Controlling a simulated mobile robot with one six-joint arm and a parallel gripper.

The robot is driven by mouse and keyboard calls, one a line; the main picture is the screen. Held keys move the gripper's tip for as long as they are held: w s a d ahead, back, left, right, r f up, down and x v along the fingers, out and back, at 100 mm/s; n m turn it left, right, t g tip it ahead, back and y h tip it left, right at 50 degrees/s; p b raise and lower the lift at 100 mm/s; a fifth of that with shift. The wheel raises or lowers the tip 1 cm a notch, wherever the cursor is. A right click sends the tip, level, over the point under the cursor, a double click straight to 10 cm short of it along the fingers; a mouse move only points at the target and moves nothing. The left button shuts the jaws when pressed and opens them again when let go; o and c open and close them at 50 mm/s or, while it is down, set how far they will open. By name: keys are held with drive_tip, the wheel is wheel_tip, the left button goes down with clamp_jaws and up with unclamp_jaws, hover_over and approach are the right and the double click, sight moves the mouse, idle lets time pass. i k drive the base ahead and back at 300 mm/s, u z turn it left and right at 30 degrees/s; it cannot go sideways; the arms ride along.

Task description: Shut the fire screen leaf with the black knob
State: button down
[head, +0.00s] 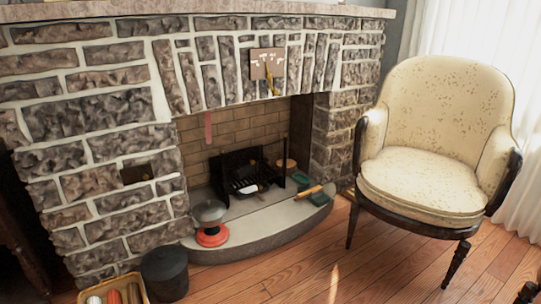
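I cannot make out a fire screen leaf or a black knob in the head view. The stone fireplace's opening shows its brick back wall (235,128) and a black metal grate (238,172) standing inside. My gripper is not in view.
On the grey hearth (262,218) stand a red scale (212,236) with a metal bowl, a wooden-handled tool (308,192) and green items (319,199). A dark bucket (165,273) and a tray (143,291) stand front left. A cream armchair (425,185) stands right. Wooden floor (375,272) between is clear.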

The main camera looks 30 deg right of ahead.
sight(266, 160)
drive_tip(key=z, duration=0.2)
drive_tip(key=i, duration=0.9)
drive_tip(key=u, duration=0.3)
